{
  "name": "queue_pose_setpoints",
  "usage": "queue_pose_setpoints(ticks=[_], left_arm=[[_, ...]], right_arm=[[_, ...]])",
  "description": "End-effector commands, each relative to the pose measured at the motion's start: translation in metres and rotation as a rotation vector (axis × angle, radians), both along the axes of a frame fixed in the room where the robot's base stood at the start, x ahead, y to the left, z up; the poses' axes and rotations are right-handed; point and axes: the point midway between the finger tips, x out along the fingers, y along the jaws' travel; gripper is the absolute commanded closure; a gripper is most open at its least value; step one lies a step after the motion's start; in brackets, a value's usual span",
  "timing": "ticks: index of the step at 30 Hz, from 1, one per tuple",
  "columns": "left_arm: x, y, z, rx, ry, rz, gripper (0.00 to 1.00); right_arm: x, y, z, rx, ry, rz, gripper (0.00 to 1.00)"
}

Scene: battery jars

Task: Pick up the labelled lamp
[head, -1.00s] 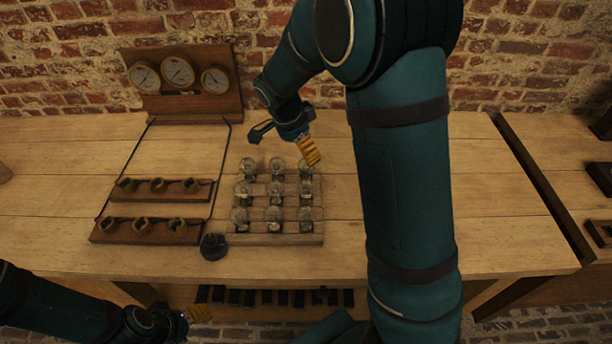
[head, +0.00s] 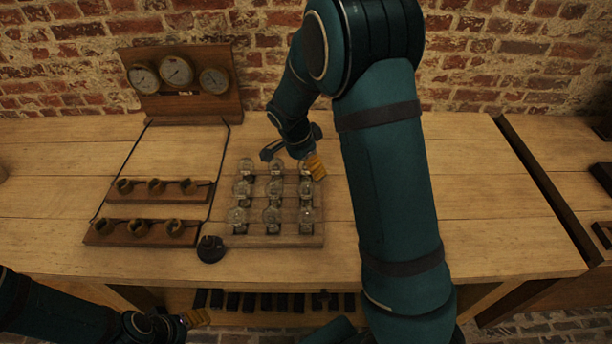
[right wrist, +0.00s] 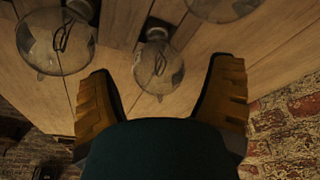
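Clear glass lamps stand in rows in a wooden rack (head: 270,240) on the workbench. No label can be made out on any lamp. My right gripper (head: 316,166) points down at the rack's back right corner, by the back right lamp (head: 304,168), partly covering it. In the right wrist view my right gripper (right wrist: 163,88) is open and empty. One lamp (right wrist: 157,68) shows between and just beyond its fingertips, apart from both fingers. A larger-looking lamp (right wrist: 55,40) is at upper left, another at the top edge. My left gripper (head: 196,317) is low at left, below the bench front; its fingers are unclear.
Two wooden rails with round sockets (head: 155,188) lie left of the rack, joined by dark rods to a board with several gauges (head: 205,105). A black round object (head: 210,249) sits at the rack's front left. The bench (head: 480,215) is clear on the right.

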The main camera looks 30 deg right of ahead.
Motion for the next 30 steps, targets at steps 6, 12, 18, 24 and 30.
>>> queue_pose_setpoints(ticks=[6,12,18,24,30], left_arm=[[0.000,0.000,0.000,0.000,0.000,0.000,0.39],[0.000,0.000,0.000,0.000,0.000,0.000,0.39],[0.000,0.000,0.001,0.000,0.000,0.000,0.39],[-0.002,0.000,0.009,0.000,0.003,0.000,0.39],[-0.004,0.000,0.019,-0.001,0.009,-0.002,0.39]], right_arm=[[0.000,0.000,0.000,0.000,0.000,0.000,0.85],[0.000,0.000,0.000,0.000,0.001,0.000,0.86],[0.000,0.000,0.002,0.000,0.001,-0.001,0.86],[0.000,0.000,0.028,0.000,-0.002,0.000,0.86],[0.001,0.000,0.068,0.000,-0.003,0.000,0.86]])
